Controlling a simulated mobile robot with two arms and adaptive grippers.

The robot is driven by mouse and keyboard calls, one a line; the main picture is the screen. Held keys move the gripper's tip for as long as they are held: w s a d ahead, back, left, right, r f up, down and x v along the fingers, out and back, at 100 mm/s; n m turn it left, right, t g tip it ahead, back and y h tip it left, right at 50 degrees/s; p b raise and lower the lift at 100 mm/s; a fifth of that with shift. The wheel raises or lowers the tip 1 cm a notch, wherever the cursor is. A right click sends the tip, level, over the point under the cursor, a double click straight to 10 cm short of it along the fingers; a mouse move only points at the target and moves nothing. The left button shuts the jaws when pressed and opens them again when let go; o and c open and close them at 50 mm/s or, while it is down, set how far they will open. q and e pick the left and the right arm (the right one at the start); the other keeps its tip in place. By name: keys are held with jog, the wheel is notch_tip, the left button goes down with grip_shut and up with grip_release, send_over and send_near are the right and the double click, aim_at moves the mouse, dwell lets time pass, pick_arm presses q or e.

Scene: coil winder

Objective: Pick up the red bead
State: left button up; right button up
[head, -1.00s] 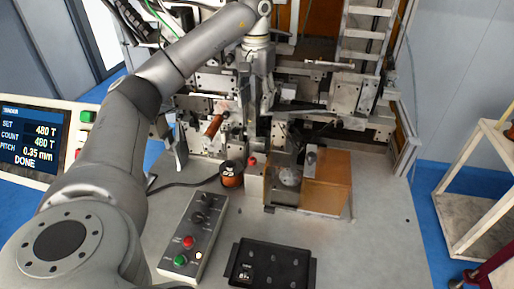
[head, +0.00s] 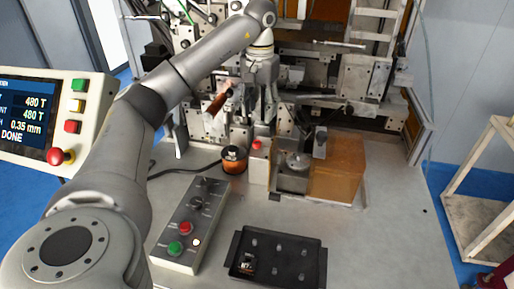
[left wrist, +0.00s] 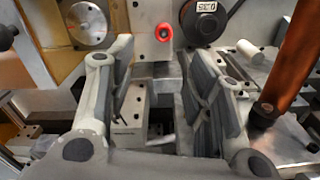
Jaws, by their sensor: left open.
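The red bead (head: 257,146) shows in the head view on top of a small pale block, just right of the copper wire spool (head: 234,163). In the head view the left gripper (head: 262,112) hangs down in front of the winder, behind the block. My right gripper is out of view.
A copper-coloured cylinder (left wrist: 285,62) stands close on the right of the fingers. An amber-cased unit (head: 340,168) with a metal disc is right of the bead. The control box (head: 190,225) and black tray (head: 275,258) lie nearer. The tabletop's right side is clear.

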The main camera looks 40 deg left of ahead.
pick_arm(q)
send_over(257, 142)
jog(key=f, duration=0.4)
jog(key=shift+w+d+f, duration=0.1)
jog(key=shift+w+f, duration=0.25)
jog(key=shift+f, duration=0.05)
jog(key=shift+s+f+p, duration=0.2)
jog(key=shift+f+p, duration=0.3)
jog(key=shift+f, duration=0.05)
jog(key=f, duration=0.1)
jog(key=f+p, duration=0.1)
jog(key=f, duration=0.1)
jog(key=shift+s, duration=0.25)
jog(key=shift+f, duration=0.55)
jog(key=shift+w, duration=0.1)
jog(key=c, duration=0.8)
